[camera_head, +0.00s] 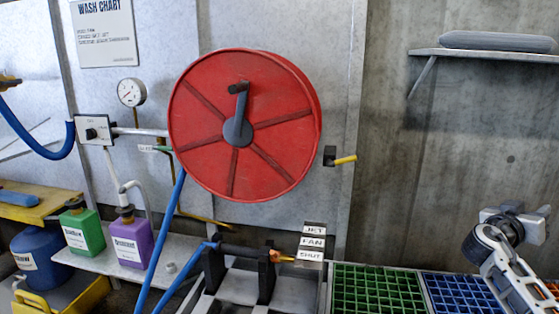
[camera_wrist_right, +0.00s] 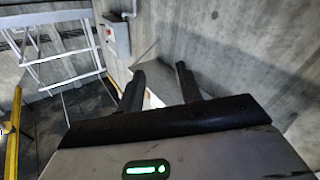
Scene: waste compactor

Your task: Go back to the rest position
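My right arm shows at the right edge of the camera_head view, raised in front of the concrete wall and above the right end of the grids. In the right wrist view my right gripper (camera_wrist_right: 160,86) has its two dark fingers well apart. No object shows between them, only a pale surface and the wall beyond. My left gripper and left arm are not in view.
A red hose reel (camera_head: 275,155) hangs on the wall in the middle. A shelf (camera_head: 480,54) holds a grey roll at upper right. Green (camera_head: 375,288) and blue (camera_head: 455,290) grids lie below. Green (camera_head: 82,228) and purple (camera_head: 132,240) jugs stand left. A rack (camera_wrist_right: 55,50) shows in the wrist view.

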